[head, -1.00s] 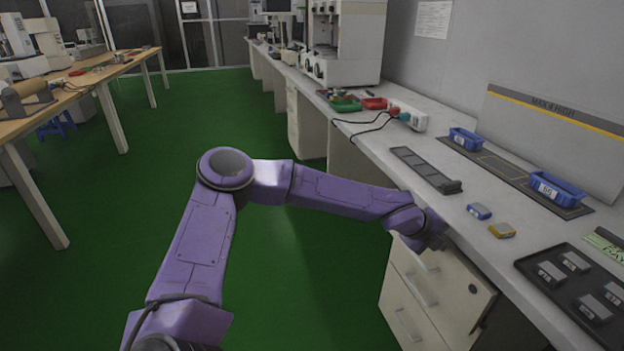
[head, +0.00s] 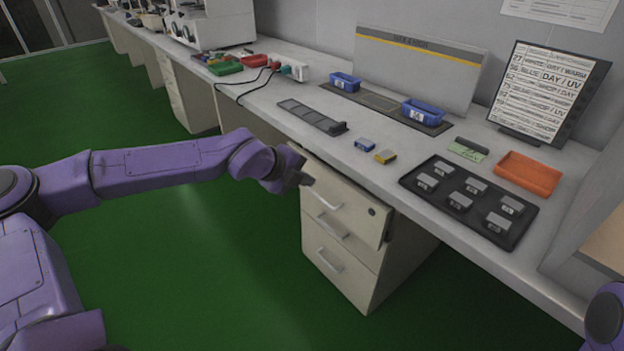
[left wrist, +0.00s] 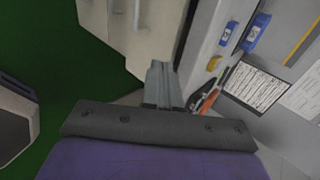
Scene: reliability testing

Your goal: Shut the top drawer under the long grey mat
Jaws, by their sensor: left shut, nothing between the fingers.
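The cream drawer unit (head: 341,274) stands under the bench. Its top drawer (head: 345,201) stands out a little past the drawer below. A long grey mat (head: 380,102) with two blue bins lies on the bench above. A shorter dark grey strip (head: 308,115) lies nearer the front edge. My left gripper (head: 304,180) is shut and empty, at the upper left of the top drawer's front. I cannot tell whether it touches. In the left wrist view, the shut fingers (left wrist: 160,78) point toward the drawer fronts (left wrist: 135,30). My right gripper is out of view.
The bench edge runs just above the drawers. On the bench are a blue block (head: 365,145), a yellow block (head: 385,157), a black tray (head: 470,228) with several grey parts, and an orange tray (head: 528,174). The green floor (head: 200,270) before the drawers is clear.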

